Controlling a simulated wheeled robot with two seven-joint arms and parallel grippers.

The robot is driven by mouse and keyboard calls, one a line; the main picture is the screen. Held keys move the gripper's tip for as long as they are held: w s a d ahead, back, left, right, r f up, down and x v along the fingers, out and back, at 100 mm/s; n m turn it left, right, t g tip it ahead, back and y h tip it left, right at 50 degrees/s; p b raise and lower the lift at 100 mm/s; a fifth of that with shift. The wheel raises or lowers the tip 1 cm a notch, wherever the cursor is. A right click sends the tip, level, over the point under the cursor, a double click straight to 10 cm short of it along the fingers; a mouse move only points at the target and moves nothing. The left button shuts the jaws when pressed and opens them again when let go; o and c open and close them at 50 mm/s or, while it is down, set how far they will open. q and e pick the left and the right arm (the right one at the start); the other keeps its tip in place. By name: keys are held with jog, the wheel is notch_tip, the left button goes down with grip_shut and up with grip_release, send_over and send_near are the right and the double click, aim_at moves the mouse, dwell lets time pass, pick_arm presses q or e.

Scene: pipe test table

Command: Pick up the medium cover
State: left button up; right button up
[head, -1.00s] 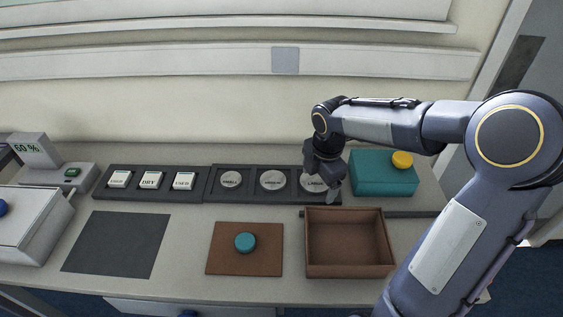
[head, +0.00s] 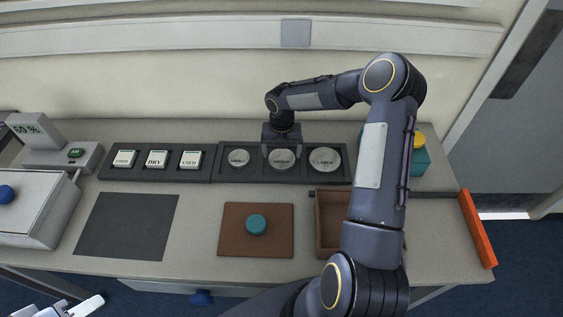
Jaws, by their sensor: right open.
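The medium cover (head: 281,160) is a round, pale grey disc in the middle slot of a dark rack (head: 218,176). The small cover (head: 239,158) lies to its left and the large cover (head: 324,160) to its right. My right gripper (head: 282,152) is open, pointing down at the medium cover, with its fingers at the cover's left and right sides. It hides the cover's far part. I cannot tell whether the fingers touch it.
A brown tray (head: 320,225) lies partly behind my right arm. A teal knob (head: 256,224) sits on a brown mat (head: 233,242). A dark mat (head: 125,226) lies left. A teal box (head: 421,161) with a yellow knob stands right. An orange bar (head: 477,228) lines the table's right edge.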

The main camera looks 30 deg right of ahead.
notch_tip(320, 180, down, 2)
jog(key=shift+f+b, duration=0.2)
jog(key=shift+b, duration=0.2)
jog(key=shift+r, duration=0.15)
jog(key=c, duration=0.7)
jog(key=shift+c, duration=0.3)
